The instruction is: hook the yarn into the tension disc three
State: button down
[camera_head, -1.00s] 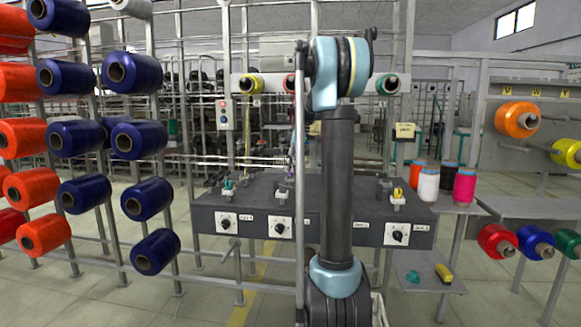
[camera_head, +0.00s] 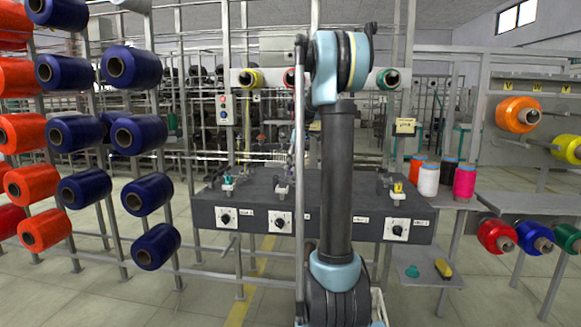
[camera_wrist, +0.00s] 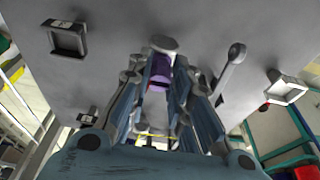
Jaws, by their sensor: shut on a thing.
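In the wrist view, my gripper (camera_wrist: 160,85) points at a grey surface (camera_wrist: 100,30). Its fingers lie on both sides of a small purple piece (camera_wrist: 159,72), and it is shut on it. A grey round cap (camera_wrist: 163,44) shows just beyond the fingertips. A thin yellow line (camera_wrist: 155,135) crosses low between the fingers; I cannot tell whether it is yarn. In the head view, my arm hides most of the gripper and the third station. Small fittings top the dark bench, one green (camera_head: 228,184), one pale (camera_head: 281,187), one yellow-topped (camera_head: 397,190). I cannot make out tension disc three.
The dark bench (camera_head: 258,193) has dial knobs on its front. Blue and orange bobbins (camera_head: 76,134) hang on a rack at the left. Several cones, one pink (camera_head: 464,182), stand on a side table. A bent lever (camera_wrist: 230,70) and square brackets (camera_wrist: 68,40) are near my gripper.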

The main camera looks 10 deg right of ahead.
jog(key=shift+s, duration=0.15)
jog(key=shift+s+a+r, duration=0.1)
jog(key=shift+s+a, duration=0.15)
jog(key=shift+s, duration=0.5)
jog(key=shift+s+a, duration=0.25)
jog(key=shift+s, duration=0.5)
jog(key=shift+s+a+r, duration=0.1)
jog(key=shift+s+a, duration=0.15)
jog(key=shift+s, duration=0.5)
jog(key=shift+s+a+r, duration=0.1)
jog(key=shift+s+r, duration=0.15)
jog(key=shift+r, duration=0.9)
jog(key=shift+s+a+r, duration=0.1)
jog(key=shift+s+r, duration=0.1)
jog(key=shift+r, duration=0.95)
